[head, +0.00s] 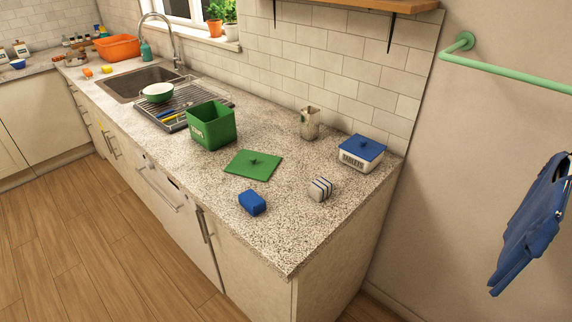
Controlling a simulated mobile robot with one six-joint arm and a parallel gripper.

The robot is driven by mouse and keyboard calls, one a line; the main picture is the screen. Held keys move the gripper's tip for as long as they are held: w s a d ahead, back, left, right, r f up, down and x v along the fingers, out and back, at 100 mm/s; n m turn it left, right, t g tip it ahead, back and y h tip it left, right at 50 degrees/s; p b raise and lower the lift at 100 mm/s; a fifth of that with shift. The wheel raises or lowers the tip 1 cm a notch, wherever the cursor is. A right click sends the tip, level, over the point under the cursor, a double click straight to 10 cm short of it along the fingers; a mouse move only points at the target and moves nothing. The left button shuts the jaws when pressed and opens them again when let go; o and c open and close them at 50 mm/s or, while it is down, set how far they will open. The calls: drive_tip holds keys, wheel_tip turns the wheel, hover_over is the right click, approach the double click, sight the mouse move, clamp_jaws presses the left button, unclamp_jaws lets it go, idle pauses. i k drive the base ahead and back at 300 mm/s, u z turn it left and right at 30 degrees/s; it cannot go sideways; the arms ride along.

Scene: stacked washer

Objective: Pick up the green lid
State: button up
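The green lid (253,166) lies flat on the speckled countertop (285,220), with a small dark green knob in its middle. It is a flat square plate, in front of and to the right of the open green box (212,126), and apart from it. The box has white lettering on its front, too small to read surely. My gripper does not show in the head view.
A blue block (252,203) and a striped block (320,189) sit near the lid. A white container with a blue lid (361,151) and a beige pitcher (310,123) stand behind. A dish rack (181,103) is left. The counter's front right is clear.

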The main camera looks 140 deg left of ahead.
sight(248, 163)
drive_tip(key=u, duration=0.35)
drive_tip(key=k, duration=0.15)
drive_tip(key=z, duration=2.15)
drive_tip(key=k, duration=0.2)
drive_tip(key=z, duration=2.45)
drive_tip(key=k, duration=0.35)
drive_tip(key=z, duration=1.45)
